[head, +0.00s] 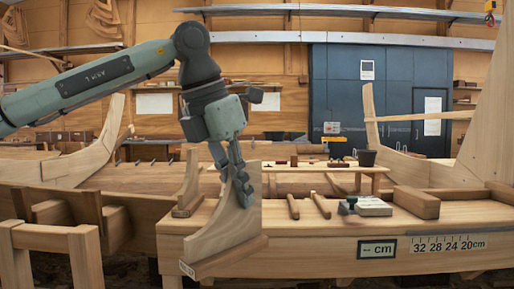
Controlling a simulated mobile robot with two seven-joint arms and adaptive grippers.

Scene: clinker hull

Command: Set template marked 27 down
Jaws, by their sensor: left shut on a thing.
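My left gripper (244,190) is shut on a wooden template (222,232), a curved upright board on a flat foot. The fingers cover part of its upper edge. The template is tilted and shows in front of the left part of the bench (310,240). I cannot tell whether its foot touches the bench. A small white label is on the left end of its foot, too small to read. A similar upright wooden template (189,186) stands at the bench's left end. My right gripper is not in view.
Two wooden-handled tools (320,205), a pale block (373,206) and a wooden box (416,202) lie on the bench. A scale (448,243) reading 32 28 24 20 cm is on its front. Hull planks and frames (85,165) stand at left.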

